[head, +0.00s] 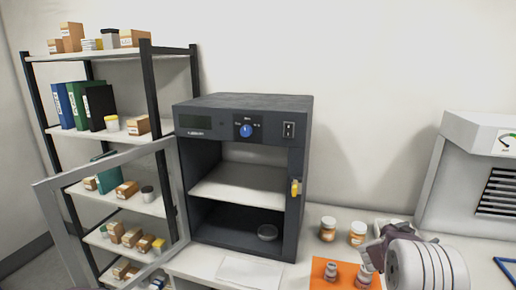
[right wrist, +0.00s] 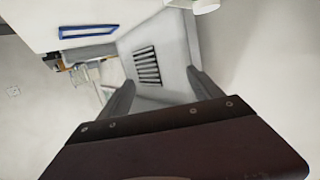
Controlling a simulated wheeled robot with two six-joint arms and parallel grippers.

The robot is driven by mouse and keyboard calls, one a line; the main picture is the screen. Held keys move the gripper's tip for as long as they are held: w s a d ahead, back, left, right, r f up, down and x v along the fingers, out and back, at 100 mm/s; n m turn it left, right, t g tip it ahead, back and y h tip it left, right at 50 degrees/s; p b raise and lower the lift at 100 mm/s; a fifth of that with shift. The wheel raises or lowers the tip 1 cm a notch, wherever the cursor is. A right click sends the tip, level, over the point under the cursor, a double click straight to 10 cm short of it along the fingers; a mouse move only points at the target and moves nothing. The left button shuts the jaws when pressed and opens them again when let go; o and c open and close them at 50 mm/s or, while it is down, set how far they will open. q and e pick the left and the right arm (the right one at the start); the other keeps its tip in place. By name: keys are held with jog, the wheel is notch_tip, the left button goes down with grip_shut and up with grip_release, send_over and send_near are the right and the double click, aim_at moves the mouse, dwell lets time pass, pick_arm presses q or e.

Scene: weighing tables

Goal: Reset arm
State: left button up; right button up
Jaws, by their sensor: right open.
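My right gripper (head: 374,248) is at the lower right of the head view, above the white bench, close to two brown jars and an orange mat. In the right wrist view its two grey fingers (right wrist: 160,76) are spread apart with nothing between them. The wrist's white round link hides part of the bench behind it.
A dark oven (head: 247,180) stands with its glass door (head: 105,165) swung open left. Brown jars (head: 327,230) stand beside it. A white vented unit (head: 470,170) is at the right. A shelf rack (head: 120,55) is at left.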

jog(key=w+a+r+n+t+y, duration=0.1)
jog(key=a+r+n+t+y, duration=0.1)
jog(key=a+r, duration=0.3)
jog(key=w+a+r+n+t+y, duration=0.2)
jog(key=a+t, duration=0.1)
jog(key=a, duration=0.4)
jog(key=s+a+f+n+y, duration=0.2)
jog(key=a+f+n+y, duration=0.15)
jog(key=a, duration=0.35)
jog(key=s+a+f+n+y, duration=0.2)
jog(key=a+n+y, duration=0.15)
jog(key=a, duration=0.35)
jog(key=s+a+f+n+g+y, duration=0.1)
jog(key=s+a+f+g+y, duration=0.2)
jog(key=s+a+f+g, duration=0.45)
pick_arm(q)
jog(key=shift+w+r+p, duration=0.2)
jog(key=shift+r+p, duration=0.15)
jog(key=shift+r, duration=0.05)
pick_arm(e)
jog(key=s+f+g, duration=0.2)
jog(key=s+f, duration=0.2)
jog(key=s, duration=0.5)
jog(key=s+d+f+g, duration=0.1)
jog(key=s+f, duration=0.3)
jog(key=s, duration=0.5)
jog(key=shift+d+f+g, duration=0.15)
jog(key=shift+d+g, duration=0.1)
jog(key=shift+g, duration=0.2)
